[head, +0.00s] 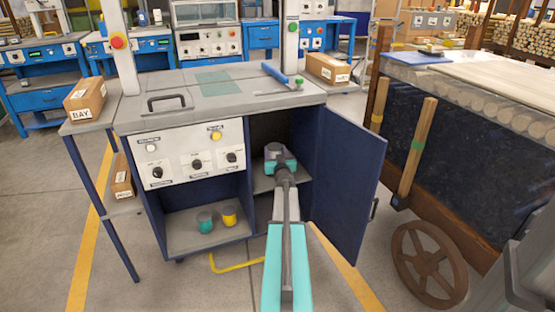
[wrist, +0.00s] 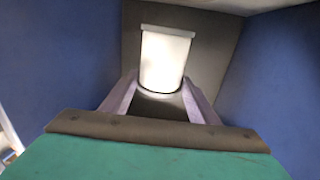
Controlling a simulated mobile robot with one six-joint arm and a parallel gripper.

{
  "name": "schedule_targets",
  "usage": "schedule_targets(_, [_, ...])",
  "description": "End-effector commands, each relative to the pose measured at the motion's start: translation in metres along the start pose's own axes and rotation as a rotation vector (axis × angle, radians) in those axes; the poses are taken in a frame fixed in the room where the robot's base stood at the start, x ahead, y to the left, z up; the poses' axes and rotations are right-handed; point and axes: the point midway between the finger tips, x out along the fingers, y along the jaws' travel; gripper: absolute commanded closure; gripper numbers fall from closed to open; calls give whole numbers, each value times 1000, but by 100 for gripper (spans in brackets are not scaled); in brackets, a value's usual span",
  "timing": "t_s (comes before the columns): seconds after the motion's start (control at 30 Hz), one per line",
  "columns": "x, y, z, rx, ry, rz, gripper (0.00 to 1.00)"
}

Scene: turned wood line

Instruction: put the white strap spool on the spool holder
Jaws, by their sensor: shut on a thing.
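I cannot make out the spool holder in either view.
Blue walls stand close on both sides in the wrist view. The blue cabinet door (head: 345,178) hangs open right of my arm. A teal cup (head: 205,222) and a yellow cup (head: 229,216) stand in the lower left compartment. A wooden cart (head: 470,150) stands at right.

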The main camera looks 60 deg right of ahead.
Motion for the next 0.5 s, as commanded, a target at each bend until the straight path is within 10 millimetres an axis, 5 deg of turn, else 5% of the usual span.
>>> schedule_targets(0.2, [0, 0, 32, 0, 1, 0, 74])
schedule_targets(0.5, [0, 1, 38, 0, 1, 1, 74])
